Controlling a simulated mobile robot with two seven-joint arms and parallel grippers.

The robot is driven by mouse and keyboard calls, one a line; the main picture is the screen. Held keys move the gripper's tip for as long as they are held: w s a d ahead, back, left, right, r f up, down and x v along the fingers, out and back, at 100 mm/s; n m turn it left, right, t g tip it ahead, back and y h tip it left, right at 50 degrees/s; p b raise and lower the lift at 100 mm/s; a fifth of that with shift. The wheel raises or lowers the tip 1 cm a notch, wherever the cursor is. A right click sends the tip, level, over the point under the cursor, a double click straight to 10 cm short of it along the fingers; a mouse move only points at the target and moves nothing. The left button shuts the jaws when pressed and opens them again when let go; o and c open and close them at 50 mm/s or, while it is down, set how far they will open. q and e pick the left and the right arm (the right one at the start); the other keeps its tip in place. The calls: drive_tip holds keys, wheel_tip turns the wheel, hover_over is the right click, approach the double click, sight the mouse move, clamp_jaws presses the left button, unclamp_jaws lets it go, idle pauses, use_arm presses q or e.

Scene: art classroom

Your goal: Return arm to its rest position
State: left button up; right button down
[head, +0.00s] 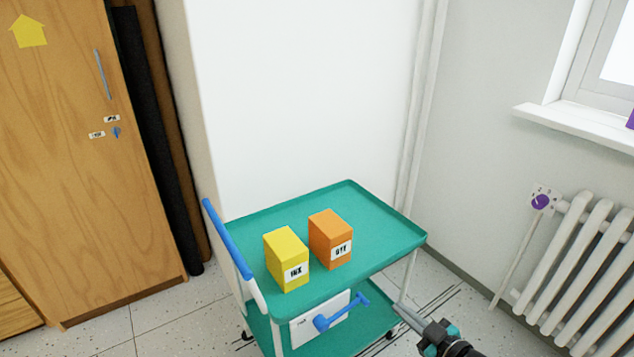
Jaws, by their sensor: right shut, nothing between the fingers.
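My right gripper (408,315) comes in from the bottom edge, right of the middle. Its narrow grey fingers are together and hold nothing. The fingertips show beside the right front side of the green cart (375,203), below its top tray; I cannot tell whether they touch the cart's leg. The rest of my right arm runs out of the picture at the bottom. My left gripper is not in view.
A yellow box (281,252) labelled INK and an orange box (325,232) stand on the cart's top tray. A blue handle (228,240) rises at its left. A radiator (570,260) stands at the right wall, a wooden cabinet (75,160) at the left. Speckled floor lies between.

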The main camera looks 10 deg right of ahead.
drive_tip(key=s+f+m+g+h+p, duration=0.35)
drive_tip(key=s+f+g, duration=0.25)
drive_tip(key=s+f, duration=0.95)
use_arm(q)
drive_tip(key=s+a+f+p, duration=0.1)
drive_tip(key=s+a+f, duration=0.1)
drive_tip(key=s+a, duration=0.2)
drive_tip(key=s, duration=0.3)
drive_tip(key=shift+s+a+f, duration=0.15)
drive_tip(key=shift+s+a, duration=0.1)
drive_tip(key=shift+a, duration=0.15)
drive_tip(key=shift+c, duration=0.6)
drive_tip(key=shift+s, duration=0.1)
use_arm(e)
drive_tip(key=s+a+f+g, duration=0.2)
drive_tip(key=s+f, duration=0.1)
drive_tip(key=s, duration=0.3)
drive_tip(key=s+a+f+g, duration=0.2)
drive_tip(key=s+f, duration=0.1)
drive_tip(key=s, duration=0.3)
drive_tip(key=s+a+f+g+h, duration=0.1)
drive_tip(key=s+a+f+g, duration=0.1)
drive_tip(key=s, duration=0.4)
drive_tip(key=shift+s+a+f+m+g, duration=0.35)
drive_tip(key=shift+f+m, duration=0.1)
drive_tip(key=shift+f, duration=0.3)
